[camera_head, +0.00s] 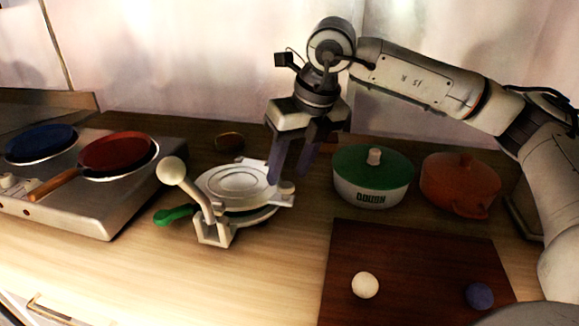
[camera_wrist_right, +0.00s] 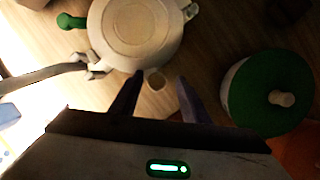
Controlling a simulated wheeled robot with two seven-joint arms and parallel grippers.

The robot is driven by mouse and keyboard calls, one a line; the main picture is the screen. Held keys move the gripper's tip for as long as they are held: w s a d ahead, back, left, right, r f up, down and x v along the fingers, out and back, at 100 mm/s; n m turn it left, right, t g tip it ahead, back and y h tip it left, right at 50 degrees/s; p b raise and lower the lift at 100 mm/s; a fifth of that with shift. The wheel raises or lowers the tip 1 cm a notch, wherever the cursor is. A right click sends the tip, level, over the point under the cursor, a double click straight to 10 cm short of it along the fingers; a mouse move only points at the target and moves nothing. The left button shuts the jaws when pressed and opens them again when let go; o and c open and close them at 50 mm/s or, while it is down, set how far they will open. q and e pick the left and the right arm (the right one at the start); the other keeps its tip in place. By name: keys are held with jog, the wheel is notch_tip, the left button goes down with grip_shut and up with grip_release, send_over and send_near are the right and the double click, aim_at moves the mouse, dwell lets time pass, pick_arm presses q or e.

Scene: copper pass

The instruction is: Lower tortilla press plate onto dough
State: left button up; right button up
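The pale tortilla press (camera_head: 237,182) stands on the counter left of centre in the head view. Its round top plate lies nearly flat over the base, with a thin gap at the near edge. A lever with a ball knob (camera_head: 171,170) tilts up at its left. The press also shows in the right wrist view (camera_wrist_right: 136,28). My right gripper (camera_head: 289,180) points down at the plate's right edge, by a small tab (camera_wrist_right: 155,79). Its fingers are apart and hold nothing visible; contact with the tab is unclear. Any dough between the plates is hidden. My left gripper is out of view.
A dark red-brown board (camera_head: 420,250) at front right carries a white ball (camera_head: 365,285) and a blue ball (camera_head: 479,296). A green-lidded pot (camera_head: 373,180) and an orange pot (camera_head: 460,183) stand right of the gripper. A stove (camera_head: 90,205) with two pans is left.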

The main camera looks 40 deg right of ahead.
jog(key=shift+r, duration=0.15)
jog(key=v, duration=1)
dwell(0.5)
